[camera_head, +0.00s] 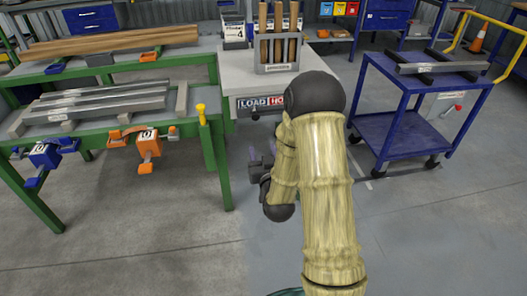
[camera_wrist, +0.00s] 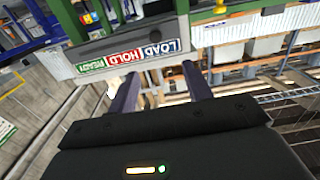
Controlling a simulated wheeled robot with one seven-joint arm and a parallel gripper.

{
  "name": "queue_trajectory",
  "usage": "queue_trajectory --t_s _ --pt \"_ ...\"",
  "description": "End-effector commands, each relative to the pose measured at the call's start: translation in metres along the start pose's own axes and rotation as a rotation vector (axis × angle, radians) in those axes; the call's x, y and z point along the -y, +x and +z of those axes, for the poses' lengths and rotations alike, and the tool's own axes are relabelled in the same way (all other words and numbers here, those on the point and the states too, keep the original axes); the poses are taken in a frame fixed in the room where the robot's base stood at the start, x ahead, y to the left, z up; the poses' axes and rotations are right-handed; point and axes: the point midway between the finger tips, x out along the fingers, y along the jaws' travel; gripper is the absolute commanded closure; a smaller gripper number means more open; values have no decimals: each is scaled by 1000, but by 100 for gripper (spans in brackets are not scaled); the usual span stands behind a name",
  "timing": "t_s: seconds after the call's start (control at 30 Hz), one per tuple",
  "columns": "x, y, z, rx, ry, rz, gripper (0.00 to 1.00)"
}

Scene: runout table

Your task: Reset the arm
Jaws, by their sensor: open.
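My arm reaches up from the bottom of the head view and folds back down on itself. My gripper (camera_head: 254,160) hangs in front of the grey-topped table (camera_head: 222,63), over the floor. In the wrist view my gripper (camera_wrist: 160,90) shows two dark fingers spread apart with nothing between them. The table's front edge with the LOAD/HOLD/READY strip (camera_wrist: 130,55) lies beyond the fingers, apart from them. In the head view my arm covers part of that strip (camera_head: 262,104).
A green-framed bench (camera_head: 100,130) with grey bars and orange and blue clamps stands left. A grey rack (camera_head: 278,68) holding several wooden-looking bars stands on the table. A blue cart (camera_head: 412,105) stands right. Floor is clear at the front left (camera_head: 140,250).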

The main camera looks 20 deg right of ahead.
Motion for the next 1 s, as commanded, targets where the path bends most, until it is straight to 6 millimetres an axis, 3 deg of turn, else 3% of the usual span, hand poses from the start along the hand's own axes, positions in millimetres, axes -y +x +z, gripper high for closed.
queue_trajectory --t_s 0.67,1.0 --pt "-4 -2 0 26 -2 2 50" --pt "15 -18 7 334 -28 -68 50"
